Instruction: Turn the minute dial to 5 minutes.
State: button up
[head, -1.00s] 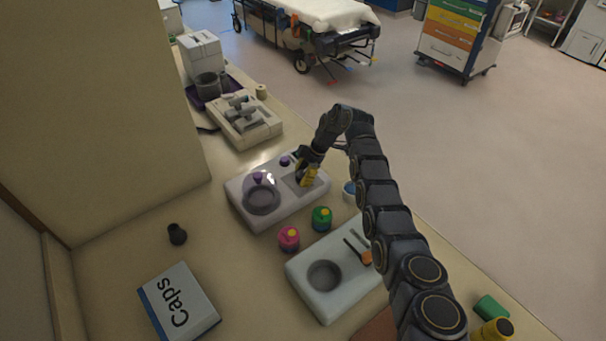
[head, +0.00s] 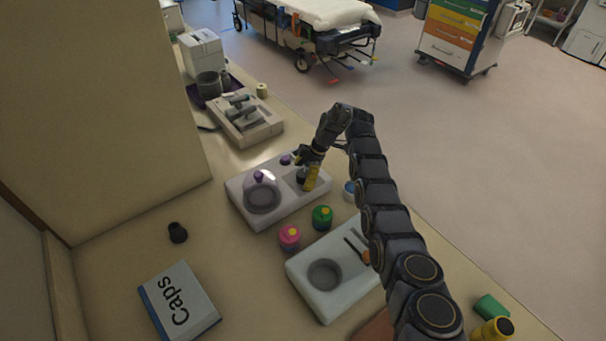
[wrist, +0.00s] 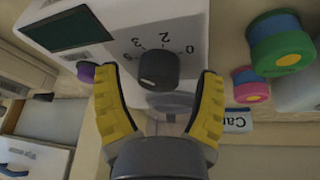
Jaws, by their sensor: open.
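The minute dial (wrist: 159,70) is a dark round knob on the pale face of a white device (wrist: 185,30), with the marks 0, 2, 3 and 5 printed around it. In the head view my gripper (head: 307,178) is low over the right part of the device (head: 283,212), mostly hiding the dial.
The device carries a clear dome with a purple knob (head: 258,176) and a dark display (wrist: 67,32). Pink (head: 289,237) and green (head: 322,217) jars stand in front. A second white device (head: 325,305) is nearer, right. A Caps box (head: 180,305) lies front left.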

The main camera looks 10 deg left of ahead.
jog(key=v, duration=0.7)
jog(key=shift+r, duration=0.25)
